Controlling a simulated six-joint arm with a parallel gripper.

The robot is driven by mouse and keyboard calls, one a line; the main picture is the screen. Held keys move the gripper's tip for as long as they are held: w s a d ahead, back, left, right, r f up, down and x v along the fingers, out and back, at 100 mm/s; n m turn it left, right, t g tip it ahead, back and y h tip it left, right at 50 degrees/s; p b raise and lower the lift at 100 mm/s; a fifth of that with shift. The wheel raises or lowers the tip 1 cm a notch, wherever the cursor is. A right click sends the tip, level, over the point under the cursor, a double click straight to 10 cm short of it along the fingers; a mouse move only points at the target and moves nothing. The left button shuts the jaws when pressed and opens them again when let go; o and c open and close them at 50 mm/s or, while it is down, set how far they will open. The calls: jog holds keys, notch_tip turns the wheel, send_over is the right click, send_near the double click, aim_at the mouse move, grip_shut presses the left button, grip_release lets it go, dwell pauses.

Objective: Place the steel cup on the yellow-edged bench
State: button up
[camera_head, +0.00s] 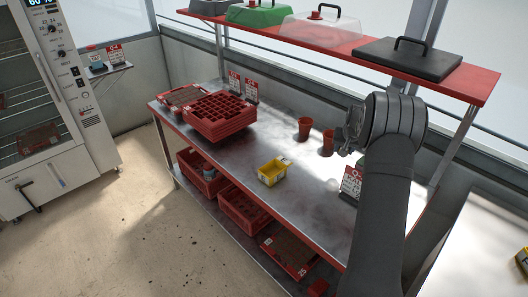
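My arm reaches up from the lower right, and my gripper (350,135) is over the back right of the red-edged steel bench (240,150). The gripper is small and seen edge-on, so I cannot tell whether its fingers are open or shut, or whether the greyish shape there includes a cup. I cannot make out the steel cup for certain. Two brown-red cups (304,128) stand upright on this bench, left of my gripper. A second bench (485,235) is partly in view at the lower right; no yellow edge can be made out on it.
A yellow bin (272,171) stands mid-bench, with a small white round thing (332,185) and a red-white sign (351,181) to its right. Stacked red trays (218,118) fill the left end. A red shelf (420,65) with several covers overhangs the back.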

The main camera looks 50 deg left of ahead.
jog(key=s+a+n, duration=0.1)
jog(key=s+a, duration=0.3)
jog(key=a, duration=0.6)
jog(key=s+a+r+n, duration=0.1)
jog(key=s+a, duration=0.4)
jog(key=a, duration=0.6)
jog(key=shift+a+r+n+g+y, duration=0.2)
jog(key=shift+r+n+g+y, duration=0.1)
jog(key=shift+n+y, duration=0.1)
jog(key=s+a+f, duration=0.1)
jog(key=a+f, duration=0.1)
jog(key=a, duration=0.1)
jog(key=s+a+f, duration=0.2)
jog(key=a, duration=0.2)
jog(key=s+a+f, duration=0.1)
jog(key=a+f, duration=0.2)
jog(key=shift+s+a, duration=0.25)
jog(key=shift+s, duration=0.05)
jog(key=shift+f, duration=1.85)
jog(key=shift+f, duration=0.15)
jog(key=o, duration=1)
